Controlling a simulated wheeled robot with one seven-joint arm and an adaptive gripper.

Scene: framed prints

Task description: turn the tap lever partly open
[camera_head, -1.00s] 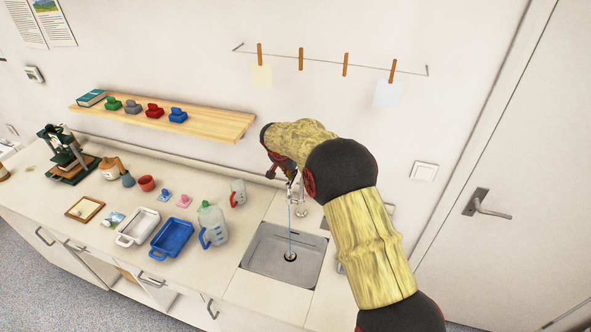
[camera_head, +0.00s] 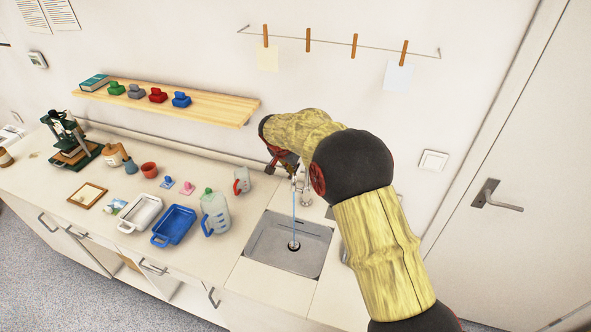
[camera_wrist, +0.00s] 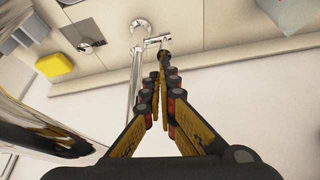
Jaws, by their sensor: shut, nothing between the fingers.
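The chrome tap (camera_head: 305,191) stands behind the sink (camera_head: 255,254), partly hidden by my arm. A thin blue stream runs from it down to the drain. In the wrist view the tap's spout (camera_wrist: 134,82) is a long chrome tube, with a short lever (camera_wrist: 157,41) at its top end. My gripper (camera_wrist: 163,62) is shut and empty, its fingertips close to the lever; I cannot tell if they touch it. In the head view my gripper (camera_head: 286,167) is small and dark at the tap, its tips hard to make out.
A measuring jug (camera_head: 215,214), a red-marked cup (camera_head: 241,181), a blue tray (camera_head: 174,226) and a white tray (camera_head: 141,214) stand left of the sink. A wooden shelf (camera_head: 220,111) hangs above. A yellow block (camera_wrist: 54,64) shows in the wrist view.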

